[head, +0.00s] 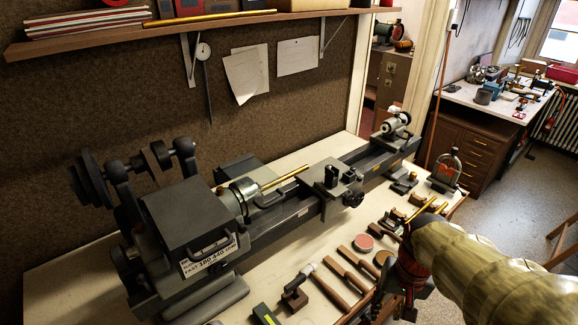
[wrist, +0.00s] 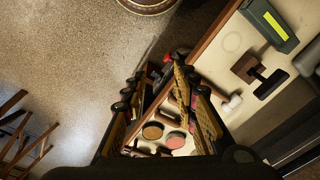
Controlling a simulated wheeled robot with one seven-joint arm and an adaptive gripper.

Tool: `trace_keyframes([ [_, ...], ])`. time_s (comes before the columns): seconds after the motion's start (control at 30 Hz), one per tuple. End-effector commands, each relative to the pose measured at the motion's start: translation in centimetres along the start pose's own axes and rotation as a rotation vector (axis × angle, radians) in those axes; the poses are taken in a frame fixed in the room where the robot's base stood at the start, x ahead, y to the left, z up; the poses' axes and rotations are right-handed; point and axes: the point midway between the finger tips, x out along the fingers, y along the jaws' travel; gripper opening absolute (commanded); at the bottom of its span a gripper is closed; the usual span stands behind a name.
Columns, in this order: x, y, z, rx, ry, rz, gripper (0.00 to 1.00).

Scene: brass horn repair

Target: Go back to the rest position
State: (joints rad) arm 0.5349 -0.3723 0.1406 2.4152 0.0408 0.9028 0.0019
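My gripper (head: 380,303) is at the lower right of the head view, over the front edge of the bench, partly cut off by my arm. In the wrist view my gripper (wrist: 158,75) shows two fingers apart, with floor and bench edge visible between them. I see nothing held between the fingers. The small lathe (head: 285,215) stands on the bench to the left of my gripper, with a brass rod (head: 285,178) sticking out of its chuck.
The bench front holds wooden-handled tools (head: 345,280), a red round tin (head: 363,243), a hammer-like tool (head: 295,297) and a green-labelled box (head: 265,314). A second bench (head: 480,100) stands at the back right. Open floor (wrist: 60,60) lies beside the bench.

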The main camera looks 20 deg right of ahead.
Motion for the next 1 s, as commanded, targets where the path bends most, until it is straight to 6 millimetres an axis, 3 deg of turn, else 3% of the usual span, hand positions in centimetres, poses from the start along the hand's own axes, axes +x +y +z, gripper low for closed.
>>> trace_keyframes([
  [0.1, -3.7, -3.4, 0.7, -0.164, 0.136, 0.005, 0.29],
  [0.4, -11.2, -10.7, 3.8, -0.459, 0.393, -0.086, 0.29],
  [0.6, -12.1, -12.7, 5.2, -0.545, 0.419, -0.118, 0.29],
  [1.0, -12.1, -12.9, 5.2, -0.553, 0.416, -0.121, 0.29],
])
